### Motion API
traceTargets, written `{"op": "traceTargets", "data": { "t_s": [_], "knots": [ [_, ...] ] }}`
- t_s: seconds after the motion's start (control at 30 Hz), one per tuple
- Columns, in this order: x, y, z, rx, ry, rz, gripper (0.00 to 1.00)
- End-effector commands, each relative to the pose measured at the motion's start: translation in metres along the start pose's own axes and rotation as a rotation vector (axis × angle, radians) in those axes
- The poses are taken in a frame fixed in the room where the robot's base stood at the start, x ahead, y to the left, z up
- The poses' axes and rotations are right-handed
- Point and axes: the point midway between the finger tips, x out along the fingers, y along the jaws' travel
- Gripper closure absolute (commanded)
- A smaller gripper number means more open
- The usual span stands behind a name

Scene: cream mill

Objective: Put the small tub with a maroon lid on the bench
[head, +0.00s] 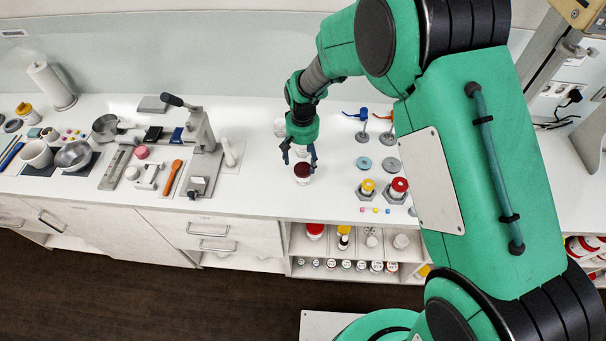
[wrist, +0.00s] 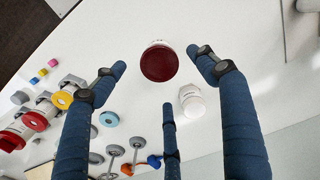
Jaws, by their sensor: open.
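The small white tub with a maroon lid (head: 303,171) stands upright on the white bench (head: 250,190), near its front edge. In the wrist view its round maroon lid (wrist: 160,63) faces me, with a little of the white wall showing. My gripper (head: 299,161) is just above and behind the tub, pointing down. In the wrist view the blue fingers of my gripper (wrist: 157,72) are spread, with the lid between the tips and gaps on both sides. I see no finger touching the tub. Its base is hidden in the wrist view.
A white jar (wrist: 192,102) stands close behind the tub. To the right are yellow-lidded (head: 367,187) and red-lidded (head: 398,186) jars, small cubes and grey discs. A lever press (head: 203,140) stands at left. Bench around the tub's front and left is clear.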

Motion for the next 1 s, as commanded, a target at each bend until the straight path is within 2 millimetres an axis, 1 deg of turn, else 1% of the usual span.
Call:
{"op": "traceTargets", "data": {
  "t_s": [0.03, 0.2, 0.67, 0.77, 1.0],
  "knots": [
    [0.007, 0.000, 0.000, 0.000, -0.001, 0.000, 0.28],
    [0.020, 0.000, 0.000, 0.000, 0.000, 0.000, 0.28],
    [0.025, 0.000, 0.000, 0.000, 0.000, 0.000, 0.28],
    [0.032, 0.001, 0.000, 0.000, -0.001, 0.000, 0.28],
    [0.059, 0.001, -0.001, 0.000, -0.001, 0.000, 0.28]
  ]
}}
